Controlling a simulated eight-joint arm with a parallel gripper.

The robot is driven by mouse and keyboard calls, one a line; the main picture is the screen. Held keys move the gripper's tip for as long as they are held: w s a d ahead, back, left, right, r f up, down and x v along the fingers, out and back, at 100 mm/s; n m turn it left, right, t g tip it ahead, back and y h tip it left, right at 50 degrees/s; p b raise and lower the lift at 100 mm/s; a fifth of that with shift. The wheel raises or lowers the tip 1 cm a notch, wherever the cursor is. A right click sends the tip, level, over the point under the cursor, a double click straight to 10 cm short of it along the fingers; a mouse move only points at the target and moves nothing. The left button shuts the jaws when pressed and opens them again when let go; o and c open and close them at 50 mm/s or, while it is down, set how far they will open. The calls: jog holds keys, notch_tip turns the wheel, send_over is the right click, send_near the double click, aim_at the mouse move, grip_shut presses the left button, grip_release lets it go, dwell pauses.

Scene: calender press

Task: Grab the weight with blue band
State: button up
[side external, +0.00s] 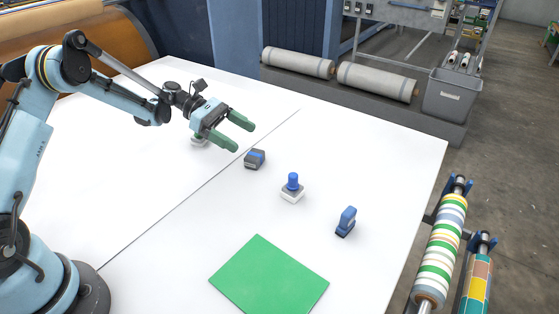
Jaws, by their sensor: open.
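A dark grey weight with a blue band (255,159) sits on the white table (380,150), near the dark seam line that crosses it. My gripper (243,137) has green fingers that are spread apart with nothing between them. It hangs just up and left of the weight in the picture, with the fingers pointing to the right. The fingers look apart from the weight, but the exact height above the table is hard to tell.
A blue knob on a white base (292,188) and an upright blue object (345,222) stand right of the weight. A partly hidden pale object (199,142) lies behind my gripper. A green mat (268,275) lies in front. Striped rolls (440,245) stand beyond the table's right edge.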

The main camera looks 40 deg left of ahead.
aim_at(255, 155)
jog(key=shift+f, duration=1.65)
jog(key=shift+d+f, duration=0.2)
jog(key=shift+f, duration=0.1)
jog(key=x, duration=0.4)
jog(key=shift+w+d+f, duration=0.1)
jog(key=shift+d, duration=0.2)
jog(key=shift+c, duration=0.4)
jog(key=c, duration=1.2)
jog(key=shift+c, duration=0.7)
jog(key=shift+r, duration=0.25)
